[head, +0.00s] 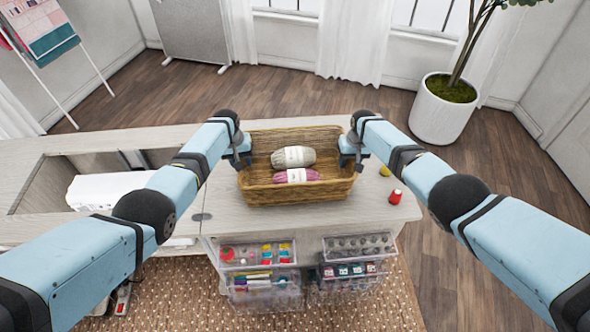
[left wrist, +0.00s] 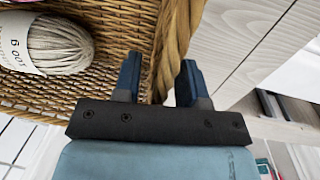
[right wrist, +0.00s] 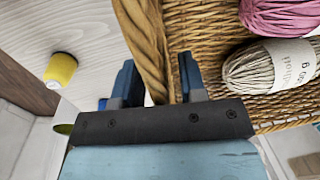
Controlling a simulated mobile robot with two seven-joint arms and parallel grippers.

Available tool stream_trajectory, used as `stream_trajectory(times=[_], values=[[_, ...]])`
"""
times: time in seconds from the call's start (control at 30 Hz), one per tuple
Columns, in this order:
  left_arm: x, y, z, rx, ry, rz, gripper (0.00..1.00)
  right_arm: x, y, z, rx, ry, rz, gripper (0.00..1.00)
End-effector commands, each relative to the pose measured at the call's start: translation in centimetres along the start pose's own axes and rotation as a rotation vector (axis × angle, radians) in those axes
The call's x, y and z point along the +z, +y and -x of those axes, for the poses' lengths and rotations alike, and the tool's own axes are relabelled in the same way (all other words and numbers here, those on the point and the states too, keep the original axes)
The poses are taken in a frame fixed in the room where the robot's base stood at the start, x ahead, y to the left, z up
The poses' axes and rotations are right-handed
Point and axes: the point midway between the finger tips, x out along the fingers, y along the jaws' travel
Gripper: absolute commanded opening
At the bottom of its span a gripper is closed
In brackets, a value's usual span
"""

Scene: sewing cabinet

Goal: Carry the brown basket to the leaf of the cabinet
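The brown wicker basket (head: 256,190) is at the right part of the cabinet top, the leaf (head: 235,222), with a cream yarn skein (head: 293,157) and a pink one (head: 297,176) inside. Whether its bottom touches the leaf is hard to tell. My left gripper (head: 240,155) is at its left end; in the left wrist view its fingers (left wrist: 160,78) straddle the braided rim (left wrist: 182,40). My right gripper (head: 350,155) is at the right end; its fingers (right wrist: 158,78) straddle the rim (right wrist: 150,40). Both look shut on the rim; the exact contact is partly hidden.
A red spool (head: 395,197) and a yellow spool (head: 384,170) stand right of the basket. Clear organizers (head: 258,254) with sewing supplies hang at the cabinet's front. A white machine (head: 105,190) sits in the opening at left. A potted plant (head: 441,110) stands behind at right.

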Motion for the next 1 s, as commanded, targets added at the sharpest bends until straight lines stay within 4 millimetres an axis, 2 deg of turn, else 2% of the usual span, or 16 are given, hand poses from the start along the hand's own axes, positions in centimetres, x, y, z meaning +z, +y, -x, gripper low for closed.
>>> stream_trajectory(times=[0.27, 0.43, 0.47, 0.83, 1.0], values=[[0.0, 0.0, -0.1, 0.0, 0.0, 0.0, 0.38, 0.0, 0.0, -0.1, 0.0, 0.0, 0.001, 0.38], [0.0, 0.0, -0.1, 0.0, 0.0, 0.0, 0.01, 0.0, 0.0, -0.1, 0.0, 0.0, 0.0, 0.01], [0.0, 0.0, -0.1, 0.0, 0.0, 0.0, 0.0, 0.0, 0.0, -0.1, 0.0, 0.0, 0.0, 0.0], [0.0, 0.0, 0.1, 0.0, 0.001, 0.0, 0.0, 0.0, 0.0, 0.1, 0.0, 0.001, 0.0, 0.0], [-0.1, 0.1, 0.9, 0.0, 0.001, 0.0, 0.0, -0.1, -0.1, 0.9, 0.0, 0.001, 0.0, 0.0]])
